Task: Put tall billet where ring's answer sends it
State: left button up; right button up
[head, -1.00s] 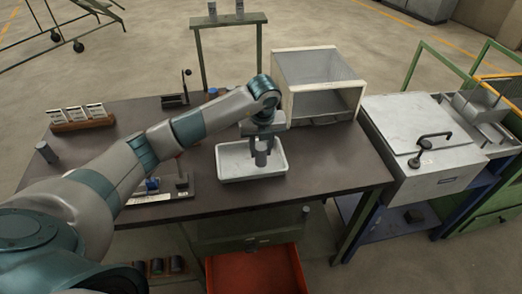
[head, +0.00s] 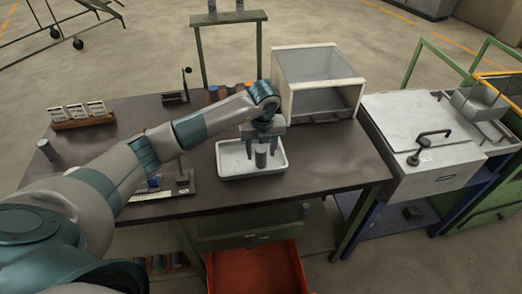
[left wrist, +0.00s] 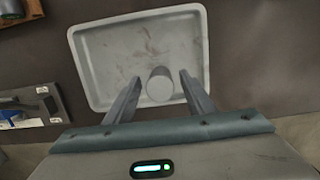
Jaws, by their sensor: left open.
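A grey cylindrical billet (head: 261,158) stands upright in a shallow white tray (head: 225,173) on the dark table. In the left wrist view the billet (left wrist: 160,86) shows nearly end-on, inside the tray (left wrist: 88,95) near its lower edge. My left gripper (head: 261,150) is open above the tray, its fingers on either side of the billet. In the left wrist view there is a gap between the billet and each finger of the gripper (left wrist: 160,84). I cannot make out a ring for certain. My right gripper is out of view.
An open-fronted box (head: 318,90) stands behind the tray. A lidded grey unit (head: 400,125) is to the right. A stand with a blue part (head: 153,183) lies left of the tray, partly behind my arm. A card rack (head: 82,118) is at the far left.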

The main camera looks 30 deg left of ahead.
pick_arm(q)
jog(key=shift+r, duration=0.15)
jog(key=shift+r, duration=0.3)
jog(key=r+b, duration=0.1)
jog(key=r, duration=0.2)
jog(key=r+b, duration=0.1)
jog(key=r, duration=0.2)
jog(key=s+d+r+b, duration=0.1)
jog(key=r, duration=0.2)
jog(key=shift+r+b, duration=0.2)
jog(key=shift+b, duration=0.2)
jog(key=shift+s+r, duration=0.2)
jog(key=shift+r, duration=0.7)
